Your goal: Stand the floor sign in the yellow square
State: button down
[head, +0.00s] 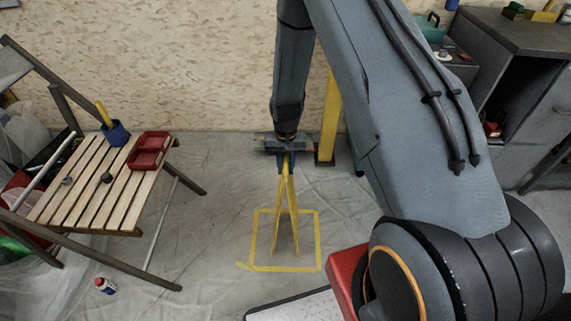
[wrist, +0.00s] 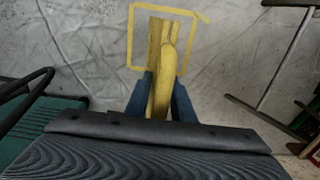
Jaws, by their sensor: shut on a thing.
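The yellow floor sign (head: 291,208) hangs upright below my gripper (head: 285,168) in the head view, its two panels slightly spread toward the bottom. My gripper is shut on the sign's top edge. The yellow square (head: 318,240) is a taped outline on the floor. In the head view the sign's lower ends appear inside the outline; I cannot tell whether they touch the floor. In the wrist view the sign (wrist: 163,80) sits between the blue fingers (wrist: 163,100), and its far part overlaps the yellow square (wrist: 131,40).
A small bottle (head: 105,286) is on the floor. A yellow post (head: 331,115) stands behind my gripper. A grey cabinet (head: 520,35) is at right.

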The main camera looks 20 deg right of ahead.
jog(key=shift+f, duration=1.55)
jog(key=c, duration=1.5)
grip_release()
notch_tip(320, 180, up, 12)
jog(key=s+d+r, duration=0.4)
jog(key=s+r, duration=0.6)
jog(key=r, duration=0.4)
jog(key=shift+n, duration=0.8)
jog(key=s+r, duration=0.2)
jog(key=s, duration=0.3)
jog(key=s+r, duration=0.3)
jog(key=s, duration=0.2)
jog(key=s+d+r, duration=0.1)
jog(key=s+r, duration=0.2)
jog(key=s, duration=0.2)
jog(key=shift+d, duration=0.1)
